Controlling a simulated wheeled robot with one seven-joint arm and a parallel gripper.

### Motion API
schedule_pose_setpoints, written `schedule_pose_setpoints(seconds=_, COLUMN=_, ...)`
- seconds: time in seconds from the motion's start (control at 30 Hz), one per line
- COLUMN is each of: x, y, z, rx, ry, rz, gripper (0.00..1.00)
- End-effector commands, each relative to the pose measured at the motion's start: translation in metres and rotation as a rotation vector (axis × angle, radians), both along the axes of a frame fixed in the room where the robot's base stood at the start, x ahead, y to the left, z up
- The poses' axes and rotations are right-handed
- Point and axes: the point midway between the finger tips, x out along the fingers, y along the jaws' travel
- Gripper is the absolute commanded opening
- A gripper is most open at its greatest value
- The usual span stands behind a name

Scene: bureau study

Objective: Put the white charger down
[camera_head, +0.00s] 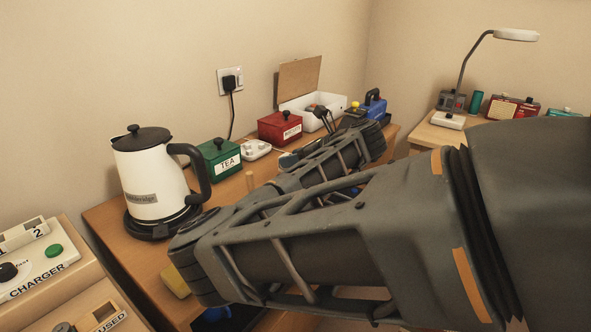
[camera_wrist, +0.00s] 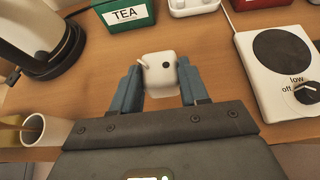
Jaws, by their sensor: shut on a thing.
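The white charger (camera_wrist: 161,76) shows in the wrist view as a small white block with a dark round spot and a short pale prong. My gripper (camera_wrist: 161,84) is shut on it, with one blue finger on each side. The charger is over the wooden desk (camera_wrist: 95,88), in front of the green TEA box (camera_wrist: 125,14). I cannot tell whether it touches the desk. In the head view my arm hides the charger and most of the gripper; the TEA box also shows there (camera_head: 219,158).
A kettle (camera_head: 152,178) stands left of the gripper. A white hotplate (camera_wrist: 254,97) is close on the right, a mug (camera_wrist: 46,129) at lower left. A white socket block (camera_head: 257,149) and red box (camera_head: 280,128) are behind. Bare desk lies between kettle and charger.

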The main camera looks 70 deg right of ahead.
Motion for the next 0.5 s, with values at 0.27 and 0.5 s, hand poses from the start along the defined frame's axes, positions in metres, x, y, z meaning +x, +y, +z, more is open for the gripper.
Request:
schedule_pose_setpoints(seconds=0.27, x=0.0, y=0.0, z=-0.033, rx=0.002, ry=0.001, rz=0.001, gripper=0.13)
schedule_pose_setpoints(seconds=0.5, x=0.0, y=0.0, z=-0.033, rx=0.001, ry=0.0, rz=0.0, gripper=0.13)
